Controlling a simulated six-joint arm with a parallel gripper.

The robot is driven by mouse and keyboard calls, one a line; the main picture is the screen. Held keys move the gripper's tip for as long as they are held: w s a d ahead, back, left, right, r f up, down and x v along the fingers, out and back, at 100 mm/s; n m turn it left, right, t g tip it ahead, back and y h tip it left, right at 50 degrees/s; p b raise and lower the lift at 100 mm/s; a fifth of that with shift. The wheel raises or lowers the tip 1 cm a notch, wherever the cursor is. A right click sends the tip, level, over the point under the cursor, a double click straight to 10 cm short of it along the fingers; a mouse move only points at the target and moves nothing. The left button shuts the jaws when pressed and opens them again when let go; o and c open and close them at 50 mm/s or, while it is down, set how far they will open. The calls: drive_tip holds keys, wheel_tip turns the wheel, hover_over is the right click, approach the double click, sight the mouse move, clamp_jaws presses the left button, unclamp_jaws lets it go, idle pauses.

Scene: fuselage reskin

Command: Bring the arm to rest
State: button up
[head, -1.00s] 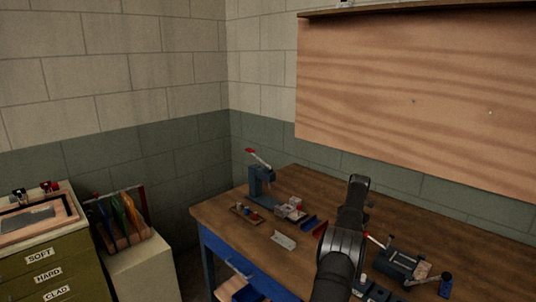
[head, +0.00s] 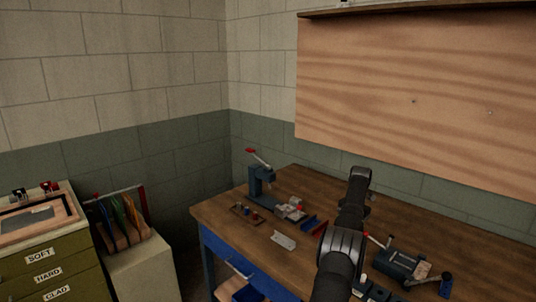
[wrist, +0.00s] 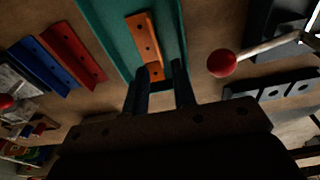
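My arm (head: 343,245) reaches over the wooden workbench (head: 225,215) in the head view. My gripper (wrist: 161,82) shows in the wrist view with its two dark fingers apart and nothing gripped between them. Beyond the fingertips lies an orange strip with holes (wrist: 145,40), on a teal tray or channel (wrist: 105,25). The head view does not show the fingers clearly.
In the wrist view, red (wrist: 75,55) and blue (wrist: 42,65) strips lie left, and a red-knobbed lever (wrist: 222,63) is at right. In the head view, a blue press (head: 262,183) stands at the back and a vise-like tool (head: 403,265) right of my arm.

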drive_tip(key=shift+r, duration=0.75)
drive_tip(key=m, duration=0.4)
drive_tip(key=shift+s+a+r, duration=0.25)
drive_tip(key=shift+a, duration=0.1)
drive_tip(key=s+r+m+t, duration=0.2)
drive_tip(key=s+m, duration=0.9)
drive_tip(key=m, duration=0.8)
drive_tip(key=s+d+r+m+h, duration=0.1)
drive_tip(key=s+d+r+m, duration=0.2)
drive_tip(key=s+d+m, duration=0.45)
drive_tip(key=s+d+r+m+h, duration=0.1)
drive_tip(key=s+d+r+m, duration=0.25)
drive_tip(key=s+d, duration=0.7)
drive_tip(key=s+d+f+m, duration=0.1)
drive_tip(key=s+d+f, duration=0.1)
drive_tip(key=s+d, duration=0.6)
drive_tip(key=shift+s+f, duration=0.2)
drive_tip(key=shift+s, duration=0.95)
